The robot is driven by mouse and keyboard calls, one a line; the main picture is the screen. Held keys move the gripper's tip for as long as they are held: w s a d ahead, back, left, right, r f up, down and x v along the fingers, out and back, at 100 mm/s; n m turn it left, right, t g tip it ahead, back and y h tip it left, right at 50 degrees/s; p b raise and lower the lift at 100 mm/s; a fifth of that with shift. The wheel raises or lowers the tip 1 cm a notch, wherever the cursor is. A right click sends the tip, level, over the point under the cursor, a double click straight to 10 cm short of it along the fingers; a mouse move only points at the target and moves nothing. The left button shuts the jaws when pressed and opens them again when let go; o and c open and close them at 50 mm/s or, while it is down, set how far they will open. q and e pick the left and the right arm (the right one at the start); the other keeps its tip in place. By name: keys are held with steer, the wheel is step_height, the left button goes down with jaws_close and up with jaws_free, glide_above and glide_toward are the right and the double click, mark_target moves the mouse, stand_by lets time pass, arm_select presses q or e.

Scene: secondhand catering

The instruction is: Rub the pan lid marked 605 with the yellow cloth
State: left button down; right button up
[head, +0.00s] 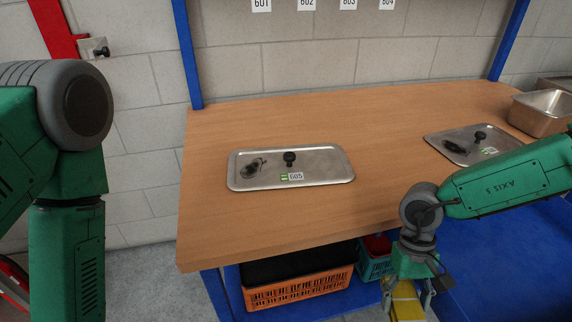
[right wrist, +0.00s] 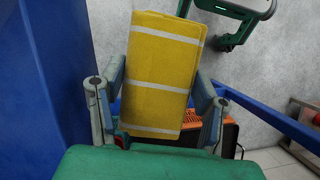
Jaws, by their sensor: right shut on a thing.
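The pan lid marked 605 (head: 325,168) lies flat on the wooden table, left of the table's middle. It is a metal rectangle with a black knob, a dark fitting at its left and a green and white label. My right gripper (head: 408,296) is in front of the table's front edge, right of and nearer than the lid. It is shut on the yellow cloth (head: 405,306), which hangs below it. In the right wrist view the yellow cloth (right wrist: 160,72) has white stripes and sits between the fingers. My left arm shows at the left, but its gripper is out of view.
A second metal lid (head: 462,141) lies on the table at the right, with a metal pan (head: 543,112) behind it. An orange crate (head: 298,292) and a teal crate (head: 372,265) stand under the table. Blue posts rise at the table's back. The table between the lids is clear.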

steer(key=x, duration=0.4)
steer(key=shift+f, duration=0.25)
steer(key=shift+s+a+f, duration=0.15)
steer(key=shift+a, duration=0.25)
